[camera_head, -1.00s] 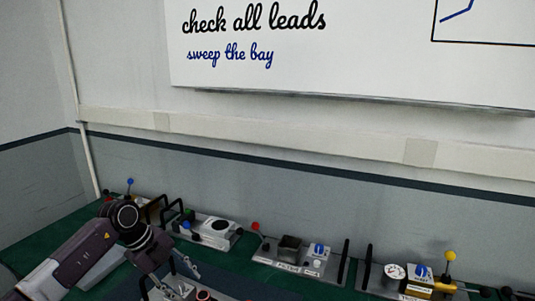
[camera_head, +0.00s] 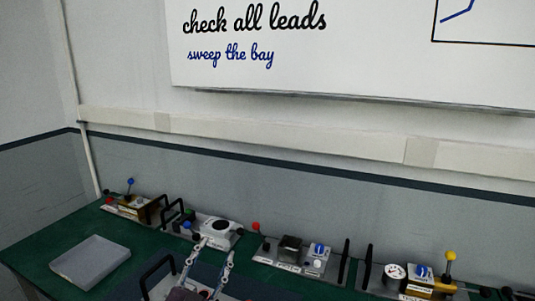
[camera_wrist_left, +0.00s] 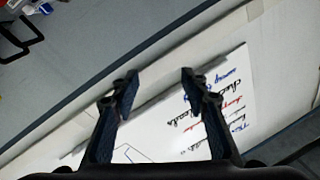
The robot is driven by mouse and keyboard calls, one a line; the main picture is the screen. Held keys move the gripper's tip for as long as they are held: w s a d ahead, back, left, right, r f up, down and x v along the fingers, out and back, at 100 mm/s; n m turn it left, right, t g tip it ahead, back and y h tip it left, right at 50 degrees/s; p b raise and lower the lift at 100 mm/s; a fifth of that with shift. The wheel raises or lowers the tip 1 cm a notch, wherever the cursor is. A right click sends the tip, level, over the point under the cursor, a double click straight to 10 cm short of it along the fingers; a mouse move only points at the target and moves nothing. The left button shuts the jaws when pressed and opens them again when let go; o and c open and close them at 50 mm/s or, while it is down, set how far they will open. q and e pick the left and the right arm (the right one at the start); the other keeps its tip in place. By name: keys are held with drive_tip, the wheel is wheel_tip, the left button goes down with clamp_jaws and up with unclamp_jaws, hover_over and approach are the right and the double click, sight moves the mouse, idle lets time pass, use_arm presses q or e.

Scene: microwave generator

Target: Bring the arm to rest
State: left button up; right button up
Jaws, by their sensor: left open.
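My left gripper (camera_head: 211,262) shows at the bottom of the head view, its two fingers pointing up and spread apart. In the left wrist view, my left gripper (camera_wrist_left: 160,82) is open with nothing between its fingers. Beyond the fingers in that view are the wall and the whiteboard (camera_wrist_left: 215,105). The rest of the left arm is mostly below the head view's edge. My right gripper is not in view.
A grey flat box (camera_head: 90,262) lies at left. Black handles stand up between modules.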

use_arm(q)
drive_tip(key=s+a+f+n+g+y, duration=0.35)
drive_tip(key=s+a+f, duration=0.2)
drive_tip(key=f, duration=0.35)
drive_tip(key=s+a+f+n+g+y, duration=0.2)
drive_tip(key=s+a+f+n+g, duration=0.15)
drive_tip(key=s+f, duration=0.4)
drive_tip(key=s+f+g+h, duration=0.1)
drive_tip(key=s+f+g, duration=0.35)
drive_tip(key=s, duration=0.55)
drive_tip(key=s+f+g, duration=0.4)
drive_tip(key=s+f, duration=0.1)
drive_tip(key=s, duration=0.6)
wheel_tip(320, 180, down, 30)
drive_tip(key=s+d+m+g+b, duration=0.1)
drive_tip(key=s+g+b, duration=0.1)
drive_tip(key=b, duration=0.1)
drive_tip(key=s+a+f+b, duration=0.3)
drive_tip(key=s+f, duration=1.4)
drive_tip(key=f, duration=0.2)
drive_tip(key=shift+s+g, duration=0.3)
drive_tip(key=shift+g, duration=0.15)
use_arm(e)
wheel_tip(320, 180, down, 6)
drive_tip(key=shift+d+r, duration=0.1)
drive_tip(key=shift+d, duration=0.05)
